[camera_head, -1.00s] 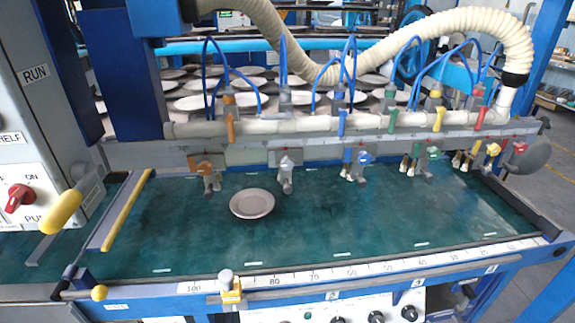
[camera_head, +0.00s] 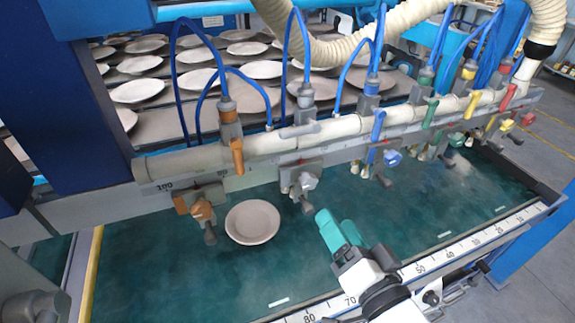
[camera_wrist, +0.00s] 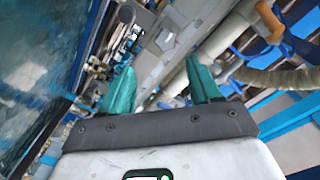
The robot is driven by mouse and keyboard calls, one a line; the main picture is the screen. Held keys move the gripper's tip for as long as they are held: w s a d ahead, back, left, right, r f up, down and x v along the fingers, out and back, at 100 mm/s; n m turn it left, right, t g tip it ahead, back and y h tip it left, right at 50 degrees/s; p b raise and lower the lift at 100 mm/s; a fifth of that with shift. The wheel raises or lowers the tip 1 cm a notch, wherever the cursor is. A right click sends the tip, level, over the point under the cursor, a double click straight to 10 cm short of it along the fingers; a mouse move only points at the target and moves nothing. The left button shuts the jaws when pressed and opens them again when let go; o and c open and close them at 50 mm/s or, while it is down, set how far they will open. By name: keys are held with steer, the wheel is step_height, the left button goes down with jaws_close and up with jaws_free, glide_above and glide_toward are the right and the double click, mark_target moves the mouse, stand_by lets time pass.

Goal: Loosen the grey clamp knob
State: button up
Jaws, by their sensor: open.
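The grey clamp knob (camera_head: 304,183) sits on a grey clamp block on the long rail in the head view, between the orange clamp (camera_head: 202,208) and the blue clamp (camera_head: 391,158). My gripper (camera_head: 336,222) has teal fingers, open and empty. In the head view its tips appear just below and right of the grey knob, apart from it. In the wrist view the two teal fingers (camera_wrist: 160,88) stand wide apart with nothing between them. The wrist view shows the rail and several clamps, tilted; I cannot tell which is the grey one.
A pale plate (camera_head: 252,222) lies on the green belt (camera_head: 150,270), below and left of the grey clamp. Blue hoses (camera_head: 290,60) rise above the rail. A white ruler edge (camera_head: 420,266) runs along the front. Green, yellow and red clamps are farther right.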

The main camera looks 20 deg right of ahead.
mark_target(311, 184)
steer(key=w+p, duration=0.1)
steer(key=w, duration=0.2)
steer(key=w+p, duration=0.1)
steer(key=w, duration=0.3)
steer(key=w+p, duration=0.1)
steer(key=w, duration=0.3)
steer(key=shift+w+a+r+p, duration=0.1)
steer(key=shift+a+r+p, duration=0.15)
steer(key=shift+a+p, duration=0.05)
steer(key=c, duration=1)
